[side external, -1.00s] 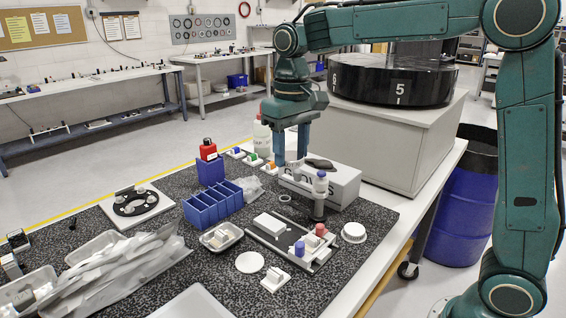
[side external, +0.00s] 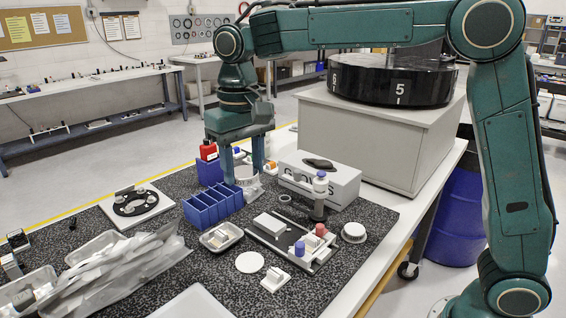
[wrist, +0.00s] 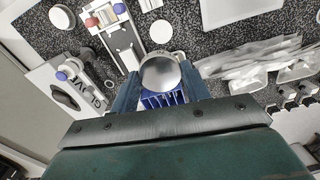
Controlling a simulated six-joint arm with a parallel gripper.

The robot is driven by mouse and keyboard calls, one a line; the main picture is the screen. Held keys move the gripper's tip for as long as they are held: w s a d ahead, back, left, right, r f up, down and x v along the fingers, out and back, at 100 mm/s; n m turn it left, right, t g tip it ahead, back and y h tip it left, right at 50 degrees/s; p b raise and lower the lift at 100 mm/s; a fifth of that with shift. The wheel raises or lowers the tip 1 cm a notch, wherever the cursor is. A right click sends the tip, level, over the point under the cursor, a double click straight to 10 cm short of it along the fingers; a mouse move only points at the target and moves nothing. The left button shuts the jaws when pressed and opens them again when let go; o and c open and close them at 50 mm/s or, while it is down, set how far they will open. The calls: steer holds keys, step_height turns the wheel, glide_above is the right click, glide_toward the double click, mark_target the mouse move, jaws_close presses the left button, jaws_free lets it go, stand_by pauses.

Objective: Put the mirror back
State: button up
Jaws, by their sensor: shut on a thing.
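My gripper (side external: 242,172) hangs fingers-down above the dark speckled mat, behind the blue divided bin. It is shut on the mirror (side external: 243,176), which shows in the side view as a pale round-sided piece between the fingers. In the wrist view the mirror (wrist: 160,74) is a shiny grey disc with small marks on its rim, held between both fingertips. The fixture (side external: 134,203), a black ring with small pale clamps on a white plate, lies at the mat's left, apart from my gripper. I cannot make it out in the wrist view.
The blue divided bin (side external: 213,208) and a red-capped bottle (side external: 208,150) in a blue holder stand close to my gripper. A glove box (side external: 335,184) is to the right. Plastic bags (side external: 125,268) lie front left. Small parts and trays crowd the middle.

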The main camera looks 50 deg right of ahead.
mark_target(250, 262)
steer(key=shift+a, duration=0.2)
step_height(250, 262, down, 20)
stand_by(1.1)
steer(key=shift+f, duration=0.15)
steer(key=o, duration=1.1)
steer(key=shift+r, duration=6.15)
steer(key=shift+d, duration=0.1)
